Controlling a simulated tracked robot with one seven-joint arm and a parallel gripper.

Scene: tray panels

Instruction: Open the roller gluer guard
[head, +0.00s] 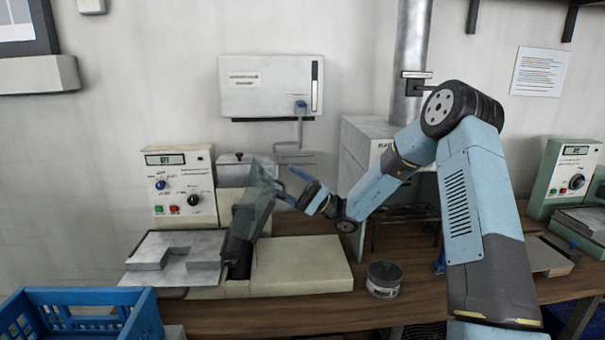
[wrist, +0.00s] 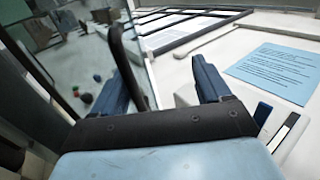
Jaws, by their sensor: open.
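The roller gluer (head: 303,267) is a cream machine on the bench with a control box (head: 183,185) at its left. Its guard (head: 252,212), a greyish see-through panel with dark edges, stands steeply tilted above the bed. My gripper (head: 283,186) is just right of the guard's upper part, with its fingers pointing left. In the wrist view my gripper (wrist: 168,82) is open. A dark curved bar, seemingly the guard's handle (wrist: 122,55), runs beside the left finger, with a clear pane (wrist: 75,60) to the left. Whether a finger touches the bar cannot be told.
A grey metal plate (head: 205,248) lies at the machine's left. A round tin (head: 384,279) stands right of it on the bench. A blue crate (head: 150,325) is front left. A white wall box (head: 268,88) hangs above. A green-framed device (head: 572,175) is far right.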

